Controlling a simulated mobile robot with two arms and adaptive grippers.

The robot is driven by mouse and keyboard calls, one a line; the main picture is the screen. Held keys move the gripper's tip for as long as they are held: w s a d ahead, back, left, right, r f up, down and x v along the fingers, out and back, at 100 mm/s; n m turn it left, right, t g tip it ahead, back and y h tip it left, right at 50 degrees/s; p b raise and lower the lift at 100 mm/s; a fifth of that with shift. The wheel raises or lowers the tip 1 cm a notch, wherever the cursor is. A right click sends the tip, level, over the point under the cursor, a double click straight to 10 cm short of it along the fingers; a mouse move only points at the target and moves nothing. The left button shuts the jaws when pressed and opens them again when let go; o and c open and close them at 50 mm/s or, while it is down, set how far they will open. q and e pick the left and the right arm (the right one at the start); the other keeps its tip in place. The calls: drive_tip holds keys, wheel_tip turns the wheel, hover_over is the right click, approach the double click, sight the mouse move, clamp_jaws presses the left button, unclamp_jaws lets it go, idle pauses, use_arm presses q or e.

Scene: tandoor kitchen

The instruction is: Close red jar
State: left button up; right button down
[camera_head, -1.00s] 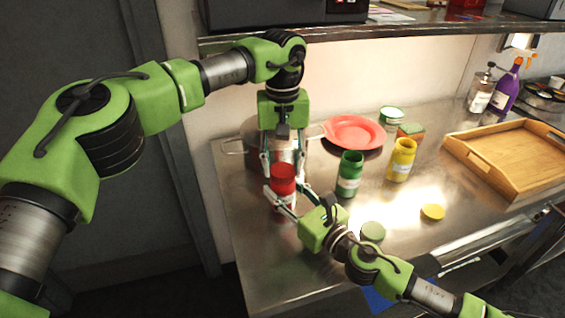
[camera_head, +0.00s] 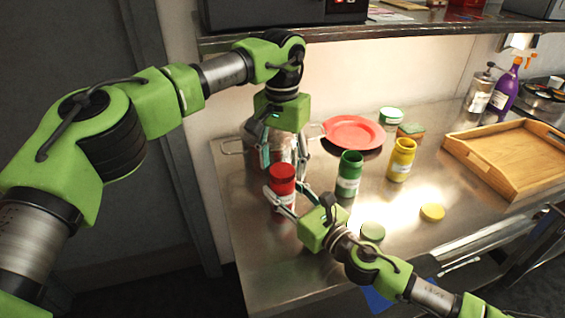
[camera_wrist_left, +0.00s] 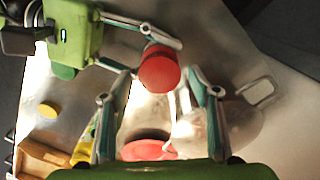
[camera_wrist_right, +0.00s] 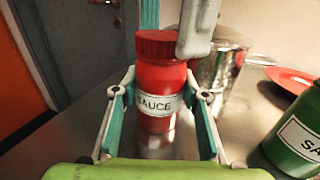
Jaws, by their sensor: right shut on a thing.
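The red jar (camera_head: 282,195), labelled sauce, stands upright on the steel counter, and a darker red lid (camera_wrist_right: 160,44) sits on its mouth. The lid looks level, but I cannot tell how tight it is. My right gripper (camera_wrist_right: 160,92) is shut on the jar's body, with one finger on each side. My left gripper (camera_head: 284,160) points down over the jar, its fingers spread wide. In the left wrist view the lid's round top (camera_wrist_left: 158,72) shows between these fingers, apart from them.
An open green jar (camera_head: 349,175) and yellow jar (camera_head: 401,160) stand to the right. A green lid (camera_head: 372,231) and yellow lid (camera_head: 432,212) lie in front. A metal pot (camera_head: 252,135) and red plate (camera_head: 353,130) are behind; a wooden tray (camera_head: 470,165) is at right.

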use_arm(q)
drive_tip(key=shift+r, duration=2.25)
drive_tip(key=shift+c, duration=0.5)
